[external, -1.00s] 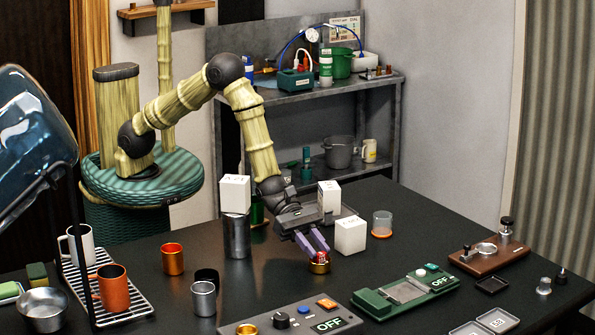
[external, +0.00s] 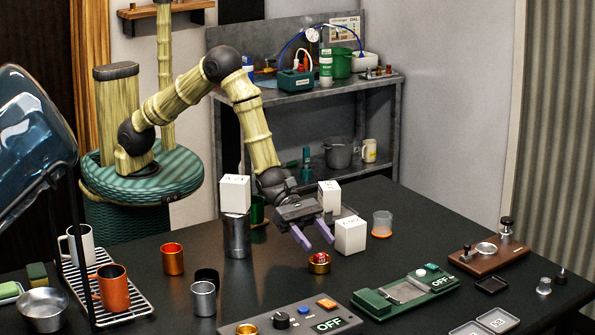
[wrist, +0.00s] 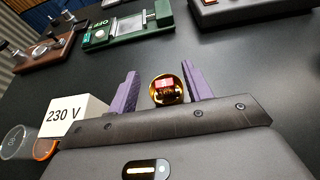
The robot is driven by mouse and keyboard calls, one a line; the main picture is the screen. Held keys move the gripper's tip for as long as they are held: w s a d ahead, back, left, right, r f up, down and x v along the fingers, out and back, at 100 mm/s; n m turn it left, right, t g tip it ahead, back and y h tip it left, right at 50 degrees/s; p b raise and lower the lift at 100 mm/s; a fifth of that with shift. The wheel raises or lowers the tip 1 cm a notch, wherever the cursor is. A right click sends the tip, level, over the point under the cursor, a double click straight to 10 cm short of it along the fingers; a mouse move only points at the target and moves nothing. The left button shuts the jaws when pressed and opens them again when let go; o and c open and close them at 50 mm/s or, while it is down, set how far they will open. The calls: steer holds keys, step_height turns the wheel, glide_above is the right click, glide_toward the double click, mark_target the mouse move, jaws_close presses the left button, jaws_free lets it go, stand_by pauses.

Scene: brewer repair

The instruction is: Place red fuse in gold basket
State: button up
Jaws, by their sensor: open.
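The red fuse (wrist: 167,84) sits inside the small gold basket (wrist: 156,96) in the wrist view. In the external view the gold basket (external: 319,266) stands on the black table with the red fuse (external: 319,257) showing at its top. My gripper (external: 318,244) is open and empty, just above and behind the basket. In the wrist view my purple fingers (wrist: 161,85) are spread apart on either side of the basket, and neither appears to touch the fuse.
A white block marked 230 V (wrist: 70,116) is close beside my gripper; in the external view a white block (external: 350,236) stands right of it. A grey panel (external: 300,318) and a green device (external: 405,292) lie in front. Other white blocks stand behind.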

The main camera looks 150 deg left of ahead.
steer(key=shift+r+p, duration=0.6)
steer(key=shift+r, duration=1.8)
steer(key=s+d+r+m+g+h+p, duration=0.1)
steer(key=s+d+r+m+g+p, duration=0.15)
steer(key=s+m, duration=0.4)
steer(key=s+d+r+m+g+h+p, duration=0.2)
steer(key=s+d+m+g, duration=0.15)
steer(key=s, duration=0.55)
steer(key=s+d+r+m+g+h+p, duration=0.1)
steer(key=s+d+r+m+g+p, duration=0.15)
steer(key=s+m, duration=0.35)
steer(key=s+d+f+m+g+y+b, duration=0.2)
steer(key=s+d+m+b, duration=0.5)
steer(key=m, duration=1.3)
steer(key=s+d+f+y, duration=0.1)
steer(key=s+d+y, duration=0.1)
steer(key=d, duration=0.2)
steer(key=shift+s+d+f, duration=0.2)
steer(key=shift+s+d, duration=0.1)
